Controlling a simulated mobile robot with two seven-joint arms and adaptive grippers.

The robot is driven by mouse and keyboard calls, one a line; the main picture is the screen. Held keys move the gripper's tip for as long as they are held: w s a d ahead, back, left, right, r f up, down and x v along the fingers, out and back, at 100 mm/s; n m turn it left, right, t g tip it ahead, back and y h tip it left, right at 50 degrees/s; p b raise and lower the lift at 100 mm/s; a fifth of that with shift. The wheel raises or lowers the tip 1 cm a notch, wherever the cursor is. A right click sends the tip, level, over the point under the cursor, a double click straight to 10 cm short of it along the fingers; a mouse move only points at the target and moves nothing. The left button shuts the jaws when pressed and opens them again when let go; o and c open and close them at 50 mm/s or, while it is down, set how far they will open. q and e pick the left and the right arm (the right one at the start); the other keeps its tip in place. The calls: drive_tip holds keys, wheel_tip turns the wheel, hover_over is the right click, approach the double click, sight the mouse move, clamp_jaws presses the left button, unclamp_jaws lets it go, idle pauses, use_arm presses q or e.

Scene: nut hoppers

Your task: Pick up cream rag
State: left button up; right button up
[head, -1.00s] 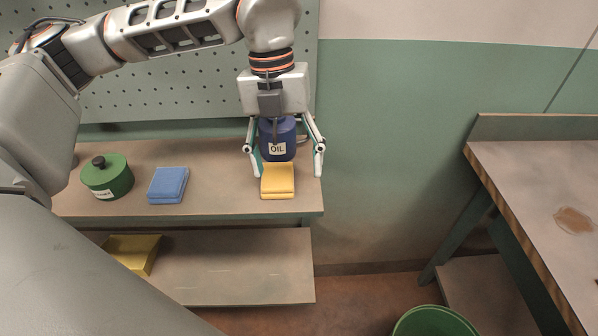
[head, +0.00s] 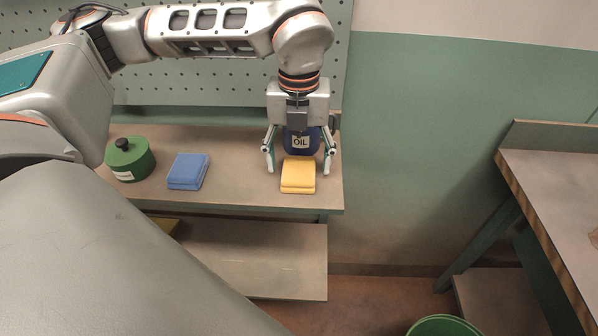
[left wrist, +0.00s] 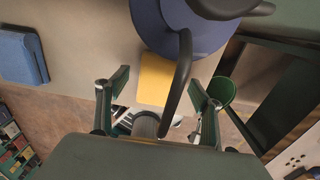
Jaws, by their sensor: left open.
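No cloth that is plainly cream shows; a folded yellow rag (head: 298,176) lies near the front edge of the left bench, and a folded blue rag (head: 188,171) lies to its left. My left gripper (head: 299,169) points down, open and empty. Its fingers stand either side of a dark blue oil can (head: 300,143), just behind the yellow rag; contact cannot be told. In the left wrist view, the yellow rag (left wrist: 156,78) shows beyond and between the open fingers (left wrist: 158,88), partly covered by the can and its dark handle. My right gripper is not in view.
A green lidded pot (head: 130,160) stands left of the blue rag on the bench (head: 235,185). A pegboard (head: 200,90) rises behind. A lower shelf (head: 260,265) is below. A green bin (head: 443,327) stands on the floor, and another bench (head: 560,190) is at the right.

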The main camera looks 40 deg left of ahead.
sight(299, 138)
use_arm(q)
drive_tip(key=shift+f, duration=0.1)
drive_tip(key=c, duration=1.3)
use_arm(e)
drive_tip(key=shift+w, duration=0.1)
use_arm(q)
drive_tip(key=shift+s+d+r, duration=0.1)
drive_tip(key=shift+r, duration=0.25)
drive_tip(key=r, duration=0.6)
drive_tip(key=shift+s+d+r, duration=0.2)
drive_tip(key=shift+s+r, duration=0.05)
drive_tip(key=shift+s, duration=0.1)
drive_tip(key=s+d+b, duration=0.2)
drive_tip(key=s+d, duration=0.1)
drive_tip(key=s, duration=0.2)
drive_tip(key=s+d+b, duration=0.3)
drive_tip(key=s, duration=0.2)
drive_tip(key=s+d+b, duration=0.2)
drive_tip(key=s+d, duration=0.2)
drive_tip(key=s, duration=0.2)
drive_tip(key=shift+f, duration=0.2)
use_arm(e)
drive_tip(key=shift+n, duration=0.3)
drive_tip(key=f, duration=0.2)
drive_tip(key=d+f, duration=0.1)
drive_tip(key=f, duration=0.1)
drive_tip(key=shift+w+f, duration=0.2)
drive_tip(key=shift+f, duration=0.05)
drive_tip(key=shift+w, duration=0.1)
